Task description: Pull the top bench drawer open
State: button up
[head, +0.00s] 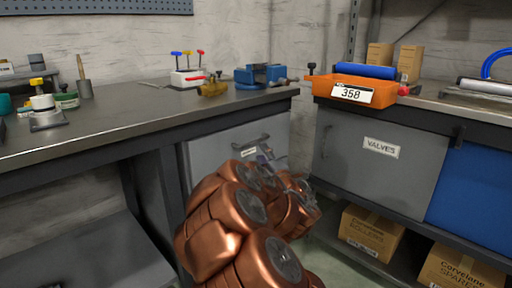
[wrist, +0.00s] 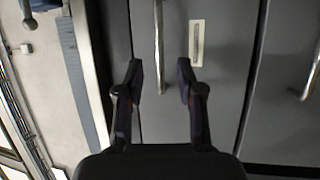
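The top bench drawer (head: 215,150) is a grey front under the right end of the workbench, and it looks shut. Its bar handle (head: 250,143) and a small pale label show above my copper arm. My arm hides the lower part of the front. In the wrist view the drawer front (wrist: 225,85) appears turned on its side, with the metal handle (wrist: 158,45) and label (wrist: 196,43). My gripper (wrist: 159,80) is open and empty. The handle's near end appears between its two fingers; I cannot tell how far ahead it is. No contact is visible.
A second drawer front with its own handle (wrist: 308,80) lies beside the first in the wrist view. A grey VALVES cabinet (head: 365,165) stands close on the right, below an orange bin (head: 352,91). A blue vise (head: 260,75) sits on the bench top.

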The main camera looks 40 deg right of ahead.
aim_at(256, 142)
jog(key=w+p, duration=0.1)
jog(key=p, duration=0.2)
jog(key=r+p, duration=0.1)
jog(key=p, duration=0.2)
jog(key=shift+w+d, duration=0.35)
jog(key=p, duration=0.3)
jog(key=shift+w+d, duration=0.15)
jog(key=shift+w, duration=0.05)
jog(key=shift+w+p, duration=0.15)
jog(key=shift+p, duration=0.15)
jog(key=shift+f+p+x, duration=0.2)
jog(key=shift+p+x, duration=0.1)
jog(key=shift+x, duration=2.15)
grip_shut()
jog(key=shift+d, duration=0.1)
